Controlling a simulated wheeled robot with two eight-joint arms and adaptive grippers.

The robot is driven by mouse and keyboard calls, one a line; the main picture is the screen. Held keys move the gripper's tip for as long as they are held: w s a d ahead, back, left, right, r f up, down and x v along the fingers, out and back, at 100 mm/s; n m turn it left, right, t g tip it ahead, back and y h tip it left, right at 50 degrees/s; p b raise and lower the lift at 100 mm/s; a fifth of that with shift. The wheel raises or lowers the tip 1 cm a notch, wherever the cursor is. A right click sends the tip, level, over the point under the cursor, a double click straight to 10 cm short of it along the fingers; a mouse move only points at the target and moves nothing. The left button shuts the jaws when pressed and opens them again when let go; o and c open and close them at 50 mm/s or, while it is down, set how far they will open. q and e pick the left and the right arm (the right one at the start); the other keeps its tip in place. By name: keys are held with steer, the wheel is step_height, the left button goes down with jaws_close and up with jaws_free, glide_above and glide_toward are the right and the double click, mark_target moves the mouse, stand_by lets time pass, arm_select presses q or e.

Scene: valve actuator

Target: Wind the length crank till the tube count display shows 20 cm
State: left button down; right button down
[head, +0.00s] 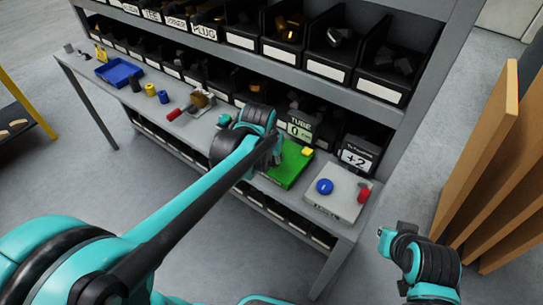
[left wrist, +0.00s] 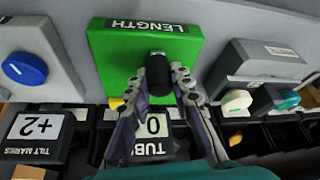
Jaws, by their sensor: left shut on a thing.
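The green LENGTH box (head: 287,167) lies on the bench. It also shows upside down at the top of the left wrist view (left wrist: 143,52). My left gripper (left wrist: 165,85) is shut on the black crank handle (left wrist: 159,75), with one finger on each side of it. In the head view, my left wrist hides the crank. The tube count display (head: 299,129) reads 0 cm. It also shows upside down behind the fingers in the left wrist view (left wrist: 153,127). In the head view, part of my right arm shows at the lower right, but I cannot make out its gripper.
A grey panel (head: 340,190) with a blue knob (head: 325,186) and a red handle (head: 364,195) is right of the green box. A display reading +2 (head: 356,158) stands behind it. Bins line the shelf (head: 290,52) above. Brown boards (head: 480,160) stand at the right.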

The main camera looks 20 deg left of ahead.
arm_select(q)
steer(key=shift+a, duration=0.1)
